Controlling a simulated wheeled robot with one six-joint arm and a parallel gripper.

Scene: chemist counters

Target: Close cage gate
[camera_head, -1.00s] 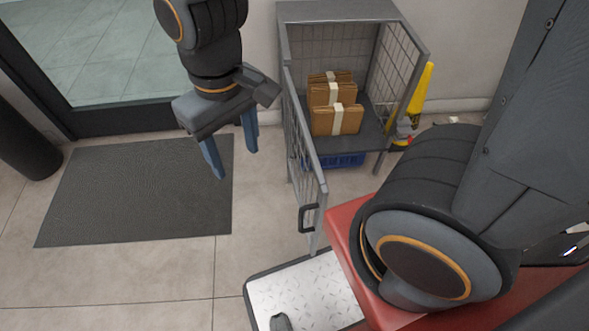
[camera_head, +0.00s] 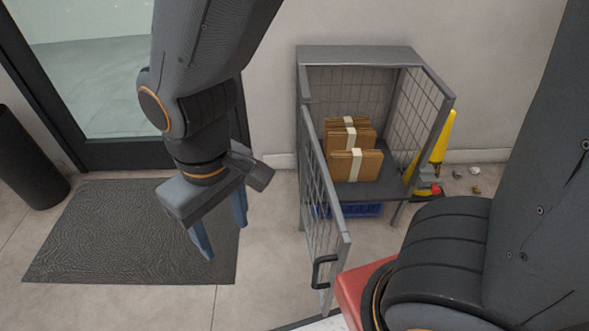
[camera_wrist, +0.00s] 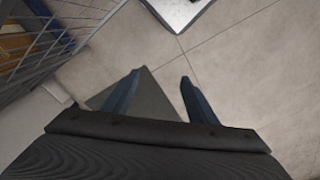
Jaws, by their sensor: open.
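The grey wire cage (camera_head: 355,54) stands against the wall in the head view, its front open. Its mesh gate (camera_head: 322,215) is hinged on the left side and swung out toward me. The gate's dark handle (camera_head: 322,271) is at its free lower edge. My gripper (camera_head: 225,240) is to the left of the gate, apart from it, with its blue fingers pointing down, open and empty. In the wrist view my open gripper (camera_wrist: 158,90) hangs above the floor, and the wire mesh (camera_wrist: 50,45) shows at upper left.
Brown parcels (camera_head: 352,160) are inside the cage, with a blue crate (camera_head: 355,210) below. A yellow object (camera_head: 440,145) stands right of the cage. A dark mat (camera_head: 130,235) lies at left by the glass door (camera_head: 95,75). A black cylinder (camera_head: 30,160) stands far left.

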